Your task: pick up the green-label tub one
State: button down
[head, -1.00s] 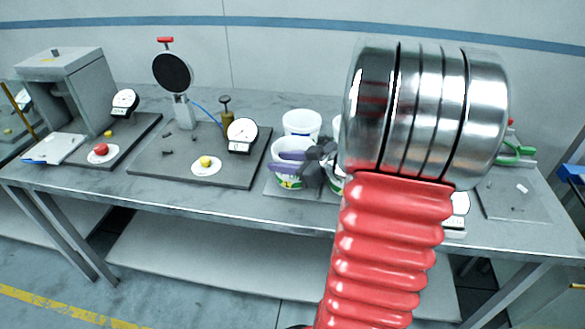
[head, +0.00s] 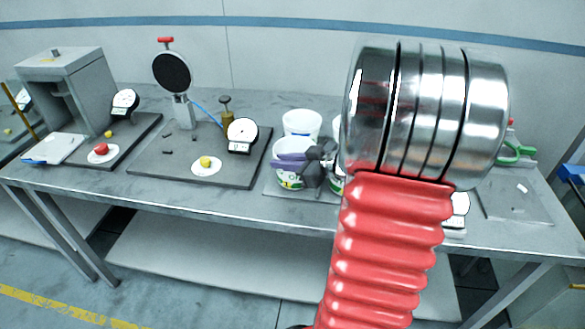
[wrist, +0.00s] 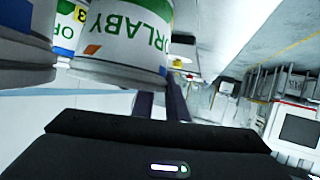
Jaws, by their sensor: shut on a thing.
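A white tub with a green label (head: 290,182) stands at the near left of a small group of tubs on the bench. My gripper (head: 286,161) reaches it from the right, its purple fingers at the tub's upper part and shut on it.
A white tub (head: 301,122) stands behind, and another tub (head: 337,184) is mostly hidden by my arm. A dial gauge (head: 241,135) stands on a dark plate (head: 222,177) to the left. A second tub (wrist: 25,45) is close in the wrist view.

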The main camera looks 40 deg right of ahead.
jog(key=shift+r, duration=0.1)
dwell(0.4)
notch_tip(320, 180, up, 10)
dwell(0.5)
dwell(0.4)
